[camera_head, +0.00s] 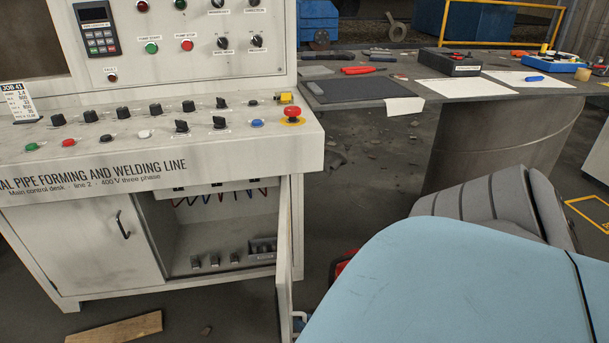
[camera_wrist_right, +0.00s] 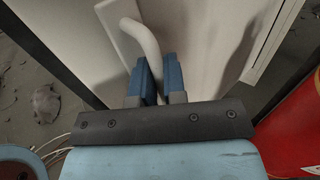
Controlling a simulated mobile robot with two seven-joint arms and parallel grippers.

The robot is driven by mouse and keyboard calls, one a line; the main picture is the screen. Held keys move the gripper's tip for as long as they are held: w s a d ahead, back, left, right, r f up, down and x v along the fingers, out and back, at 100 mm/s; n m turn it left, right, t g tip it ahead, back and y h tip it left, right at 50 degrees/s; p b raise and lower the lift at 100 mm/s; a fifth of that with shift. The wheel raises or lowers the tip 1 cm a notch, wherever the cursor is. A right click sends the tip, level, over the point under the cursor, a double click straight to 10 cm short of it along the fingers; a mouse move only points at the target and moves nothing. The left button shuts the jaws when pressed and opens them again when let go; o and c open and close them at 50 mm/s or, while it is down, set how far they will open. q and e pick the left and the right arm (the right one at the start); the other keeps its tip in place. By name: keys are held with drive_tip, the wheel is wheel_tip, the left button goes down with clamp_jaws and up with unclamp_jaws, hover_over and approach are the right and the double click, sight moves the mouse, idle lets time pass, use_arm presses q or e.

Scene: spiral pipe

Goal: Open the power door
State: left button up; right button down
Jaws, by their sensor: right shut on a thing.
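The power door (camera_head: 284,262) of the white control desk stands swung out toward me, seen nearly edge-on in the head view. Its panel (camera_wrist_right: 205,38) fills the upper middle of the right wrist view. My right gripper (camera_wrist_right: 157,72) is shut on the door's pale curved handle (camera_wrist_right: 147,42), with its blue fingers on either side. In the head view my pale blue right arm covers the lower right, and the gripper is mostly hidden beside the door's lower end. The open compartment (camera_head: 205,235) shows wires and several small switches inside. My left gripper is in neither view.
A closed cabinet door with a dark handle (camera_head: 123,225) is left of the opening. A wooden plank (camera_head: 115,328) lies on the floor in front. A red object (camera_wrist_right: 292,125) stands close to the gripper's right. A workbench (camera_head: 415,92) is behind on the right.

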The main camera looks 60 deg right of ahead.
drive_tip(key=shift+d+r, duration=0.1)
drive_tip(key=shift+d, duration=0.2)
drive_tip(key=c, duration=1.2)
unclamp_jaws()
drive_tip(key=shift+a, duration=0.1)
drive_tip(key=shift+s, duration=0.1)
